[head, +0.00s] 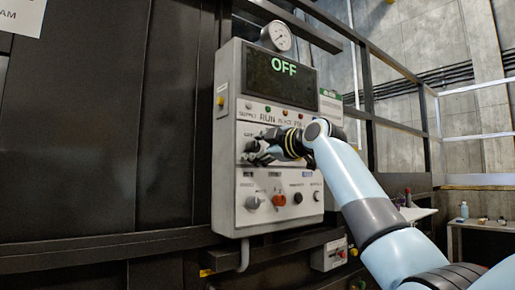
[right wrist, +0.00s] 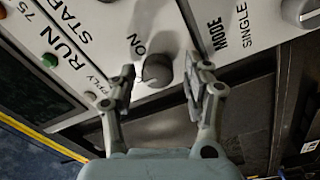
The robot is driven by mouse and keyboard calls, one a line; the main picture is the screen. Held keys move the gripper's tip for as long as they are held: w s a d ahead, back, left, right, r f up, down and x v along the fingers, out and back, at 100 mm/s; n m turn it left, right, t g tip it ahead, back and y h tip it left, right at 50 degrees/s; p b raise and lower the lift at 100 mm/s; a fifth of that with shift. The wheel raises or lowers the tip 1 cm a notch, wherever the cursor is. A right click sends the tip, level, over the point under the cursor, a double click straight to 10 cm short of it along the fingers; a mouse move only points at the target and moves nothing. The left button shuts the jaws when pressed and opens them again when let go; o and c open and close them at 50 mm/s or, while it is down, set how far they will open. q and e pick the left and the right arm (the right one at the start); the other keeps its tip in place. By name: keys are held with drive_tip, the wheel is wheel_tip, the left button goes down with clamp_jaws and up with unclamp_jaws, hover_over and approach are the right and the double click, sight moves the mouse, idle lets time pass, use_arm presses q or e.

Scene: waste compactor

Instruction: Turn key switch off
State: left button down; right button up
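A grey control panel (head: 228,150) stands in the middle of the head view, and its dark screen (head: 284,74) reads OFF in green. In the right wrist view, a dark round switch (right wrist: 157,70) sits on the panel next to the label ON. I cannot tell whether it is the key switch. My right gripper (head: 257,152) is at the panel's middle row and hides part of it. In the right wrist view its fingers (right wrist: 163,82) are open on either side of the dark switch, with visible gaps. My left gripper is not in view.
A pressure gauge (head: 277,36) sits above the panel. Metal railings (head: 368,100) run behind it. A small table (head: 480,224) stands far right.

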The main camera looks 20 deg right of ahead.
drive_tip(key=v, duration=1.2)
drive_tip(key=shift+f, duration=0.1)
